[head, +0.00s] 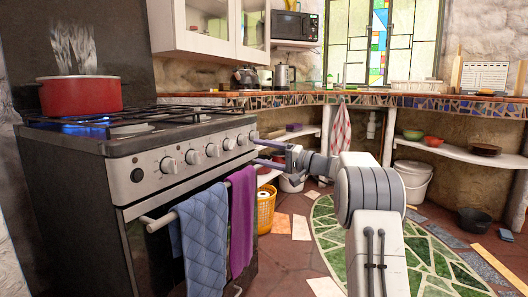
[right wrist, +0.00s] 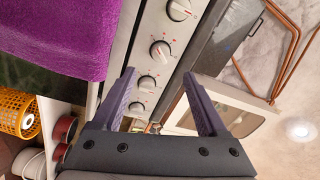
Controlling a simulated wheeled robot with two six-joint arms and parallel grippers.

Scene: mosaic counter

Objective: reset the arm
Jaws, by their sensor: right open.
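My right gripper (head: 268,148) is in front of the right end of the stove's control panel, near the last knob, in the head view. In the right wrist view my right gripper (right wrist: 163,98) has its two purple-grey fingers spread apart with nothing between them. The stove knobs (right wrist: 160,50) lie beyond the fingers there. My right arm (head: 371,205) reaches in from the bottom right of the head view. My left gripper is not in view.
A stove (head: 140,178) stands at the left with a red pot (head: 80,95) over a lit blue flame. A blue towel (head: 205,240) and a purple towel (head: 243,220) hang on its oven handle. A mosaic counter (head: 350,99) runs behind.

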